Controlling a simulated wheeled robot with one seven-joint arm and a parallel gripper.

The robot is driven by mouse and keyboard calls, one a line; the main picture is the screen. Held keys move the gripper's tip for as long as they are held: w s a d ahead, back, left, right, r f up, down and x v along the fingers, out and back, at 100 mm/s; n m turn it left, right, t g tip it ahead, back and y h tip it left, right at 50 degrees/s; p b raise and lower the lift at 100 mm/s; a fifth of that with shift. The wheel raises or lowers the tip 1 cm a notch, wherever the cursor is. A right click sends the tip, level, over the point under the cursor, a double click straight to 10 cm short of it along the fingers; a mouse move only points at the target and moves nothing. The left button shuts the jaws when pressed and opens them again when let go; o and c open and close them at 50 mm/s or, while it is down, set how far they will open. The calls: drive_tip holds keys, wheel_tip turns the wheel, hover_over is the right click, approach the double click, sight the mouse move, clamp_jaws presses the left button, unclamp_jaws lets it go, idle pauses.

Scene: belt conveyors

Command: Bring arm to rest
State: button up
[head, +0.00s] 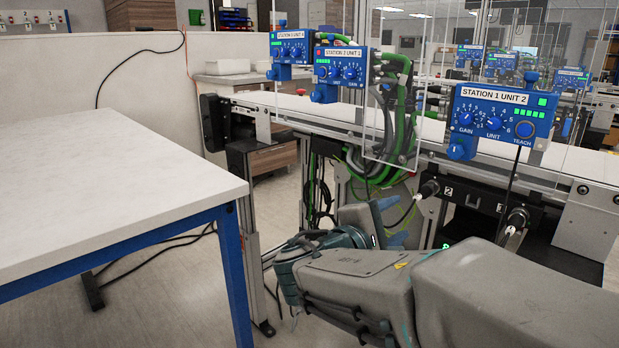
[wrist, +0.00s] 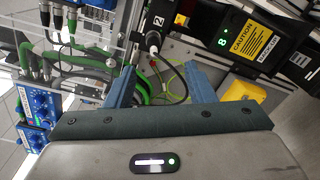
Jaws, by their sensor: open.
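My grey arm (head: 470,290) reaches across the lower right of the head view, bent at a teal joint. My gripper (head: 398,221) is at its end, in front of the lower frame of the conveyor. In the wrist view my gripper (wrist: 162,88) shows two blue fingers spread apart with nothing between them. Beyond the fingers are a black cable with a plug and thin yellow-green lines. I cannot tell how far the fingertips are from the cable.
The conveyor (head: 420,122) carries blue control boxes, including Station 1 Unit 2 (head: 497,113). Green hoses (head: 385,165) hang close behind my gripper. A white-topped table (head: 100,190) stands left. A black unit with a caution label (wrist: 248,42) and a yellow part (wrist: 243,90) are near the fingers.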

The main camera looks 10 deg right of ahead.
drive_tip(key=s+d+r+m+g+y+p, duration=0.3)
drive_tip(key=s+m+g+y+p, duration=0.4)
drive_tip(key=s+p, duration=0.6)
drive_tip(key=s+a+r+m+y+p, duration=0.2)
drive_tip(key=a+r+m+y+p, duration=0.3)
drive_tip(key=p, duration=1)
drive_tip(key=a+r+y, duration=0.2)
drive_tip(key=a+r, duration=0.1)
drive_tip(key=shift+s+m+g, duration=0.15)
drive_tip(key=shift+m+g, duration=0.15)
drive_tip(key=shift+g, duration=0.1)
